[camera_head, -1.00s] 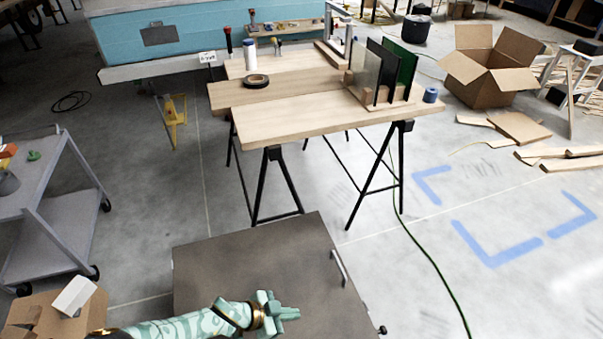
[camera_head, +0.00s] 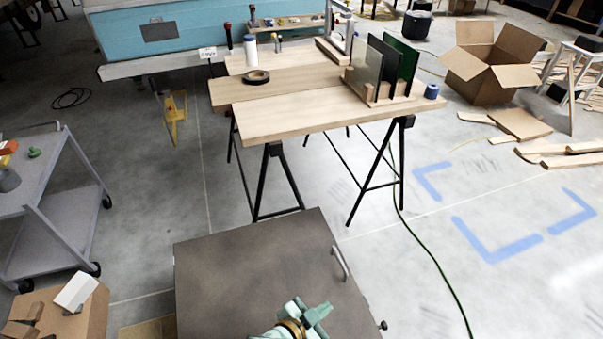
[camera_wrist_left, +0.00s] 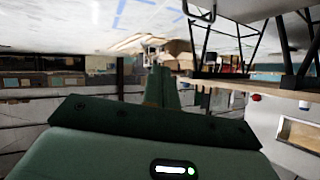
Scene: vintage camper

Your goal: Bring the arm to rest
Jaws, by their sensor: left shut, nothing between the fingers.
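My left gripper (camera_head: 318,312) shows at the bottom of the head view, over the brown flat top (camera_head: 250,262) nearest me. It is pale green with a gold ring at the wrist, and its fingers are shut with nothing between them. Most of its arm is below the picture edge. In the left wrist view the dark green gripper body (camera_wrist_left: 150,125) fills the lower part, with the shut fingers (camera_wrist_left: 161,85) beyond it. My right gripper is not in view.
A wooden trestle table (camera_head: 300,113) with glass panes (camera_head: 381,68) and black tape (camera_head: 256,76) stands ahead. A grey cart (camera_head: 58,215) is at left, with a cardboard box (camera_head: 85,310) below it. An open box (camera_head: 487,70) is at far right. Floor at right is mostly clear.

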